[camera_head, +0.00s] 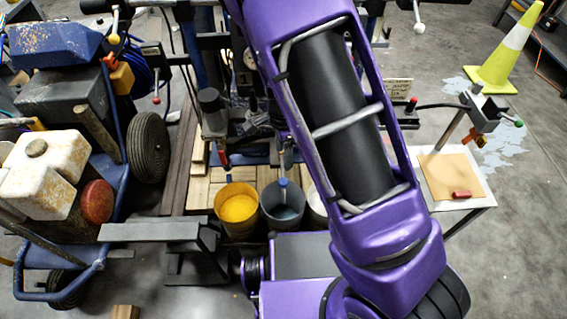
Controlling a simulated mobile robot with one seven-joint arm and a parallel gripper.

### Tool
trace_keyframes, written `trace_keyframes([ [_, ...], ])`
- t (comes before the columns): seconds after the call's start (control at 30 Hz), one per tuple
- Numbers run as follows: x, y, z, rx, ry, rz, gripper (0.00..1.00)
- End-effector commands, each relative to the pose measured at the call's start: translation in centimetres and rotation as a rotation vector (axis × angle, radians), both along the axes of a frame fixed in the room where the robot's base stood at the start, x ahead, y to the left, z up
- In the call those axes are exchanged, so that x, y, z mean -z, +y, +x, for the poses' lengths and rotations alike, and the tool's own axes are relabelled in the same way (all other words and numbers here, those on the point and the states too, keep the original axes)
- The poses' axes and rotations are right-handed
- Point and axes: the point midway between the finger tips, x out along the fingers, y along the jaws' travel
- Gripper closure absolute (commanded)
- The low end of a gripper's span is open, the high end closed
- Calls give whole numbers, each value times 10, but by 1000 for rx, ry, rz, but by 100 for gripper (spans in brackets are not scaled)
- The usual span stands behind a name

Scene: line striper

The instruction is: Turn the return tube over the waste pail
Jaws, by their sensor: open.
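Three pails stand in a row on wooden boards: one with yellow paint (238,207), a grey one with grey-blue liquid (283,205), and a white one (316,207) partly hidden behind my purple arm. A thin tube with a blue end (283,186) hangs down at the grey pail. A red-ended piece (223,159) hangs above and behind the yellow pail. I cannot tell for sure which is the return tube or which pail is for waste. My arm crosses the middle and leaves the top edge; my gripper is not visible.
The striper with a wheel (148,147) and a stained white tank (50,172) fills the left. A small stand (470,206) with a tan sheet and red block is at right. A yellow-green cone (506,50) stands at the back right. Grey floor is open at right.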

Motion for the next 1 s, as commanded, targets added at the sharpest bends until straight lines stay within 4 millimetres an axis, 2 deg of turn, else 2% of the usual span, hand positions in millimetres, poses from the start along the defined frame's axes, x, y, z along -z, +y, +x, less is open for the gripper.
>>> trace_keyframes([
  [0.03,-13,1,1,-3,-4,1,31],
  [0.1,-25,1,0,-1,-2,1,31],
  [0.3,-45,0,0,0,-1,0,31],
  [0.9,-48,0,0,-2,-1,0,31],
  [1.0,-55,3,8,-41,-25,0,31],
])
